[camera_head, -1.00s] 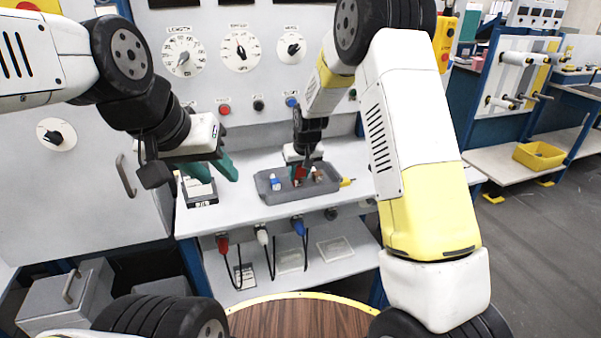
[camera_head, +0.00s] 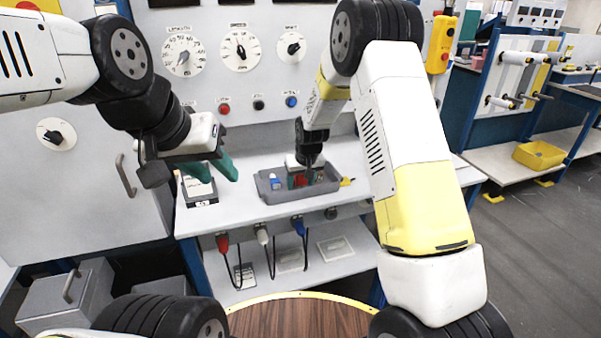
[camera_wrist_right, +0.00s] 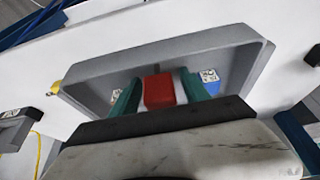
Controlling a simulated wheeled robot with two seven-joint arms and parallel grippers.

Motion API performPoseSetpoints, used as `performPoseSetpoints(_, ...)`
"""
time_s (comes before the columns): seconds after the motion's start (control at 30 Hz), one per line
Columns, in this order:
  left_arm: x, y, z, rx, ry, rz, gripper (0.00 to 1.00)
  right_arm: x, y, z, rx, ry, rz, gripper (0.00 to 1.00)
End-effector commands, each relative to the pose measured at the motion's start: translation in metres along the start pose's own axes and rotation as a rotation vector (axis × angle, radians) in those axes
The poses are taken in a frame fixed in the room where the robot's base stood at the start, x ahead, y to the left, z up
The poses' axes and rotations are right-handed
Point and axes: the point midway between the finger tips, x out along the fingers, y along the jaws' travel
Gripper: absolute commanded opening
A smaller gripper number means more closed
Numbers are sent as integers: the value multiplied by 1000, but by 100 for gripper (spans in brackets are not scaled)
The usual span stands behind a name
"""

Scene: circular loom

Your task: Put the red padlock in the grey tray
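The grey tray (camera_head: 265,191) sits on the white bench shelf; its rim also shows in the right wrist view (camera_wrist_right: 180,48). The red padlock (camera_wrist_right: 159,92) is within the tray's outline, between the green fingers of my right gripper (camera_wrist_right: 160,92). Narrow gaps seem to show beside the padlock, so the fingers look open around it. Its underside is hidden, so contact with the tray floor cannot be told. In the head view my right gripper (camera_head: 301,179) points down into the tray. My left gripper (camera_head: 211,170) is open and empty at the left.
A blue item with a white label (camera_head: 275,182) lies in the tray, left of the red padlock. A small dark box with a white top (camera_head: 200,192) stands below my left gripper. Red, white and blue plugs with cables hang along the shelf's front edge. The dial panel rises behind.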

Motion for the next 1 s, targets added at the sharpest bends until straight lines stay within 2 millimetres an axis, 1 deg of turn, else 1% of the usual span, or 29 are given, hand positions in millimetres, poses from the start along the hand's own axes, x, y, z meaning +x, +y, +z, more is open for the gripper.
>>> performPoseSetpoints(0.17,0,0,0,0,0,0,36,-2,0,-1,0,1,0,54)
performPoseSetpoints(0.27,0,0,0,0,0,0,36,-11,0,-2,0,2,0,54)
performPoseSetpoints(0.37,0,0,0,0,0,0,36,-28,0,-3,0,5,0,54)
performPoseSetpoints(0.5,0,0,0,0,0,0,36,-60,0,-3,0,5,0,54)
performPoseSetpoints(0.7,0,0,0,0,0,0,36,-99,0,-2,0,4,0,54)
performPoseSetpoints(0.8,0,0,0,0,0,0,36,-112,0,-2,-1,3,0,54)
performPoseSetpoints(0.93,0,0,0,0,0,0,36,-123,0,-1,1,2,-1,54)
performPoseSetpoints(1.0,0,0,0,0,0,0,36,-134,4,1,11,6,-4,54)
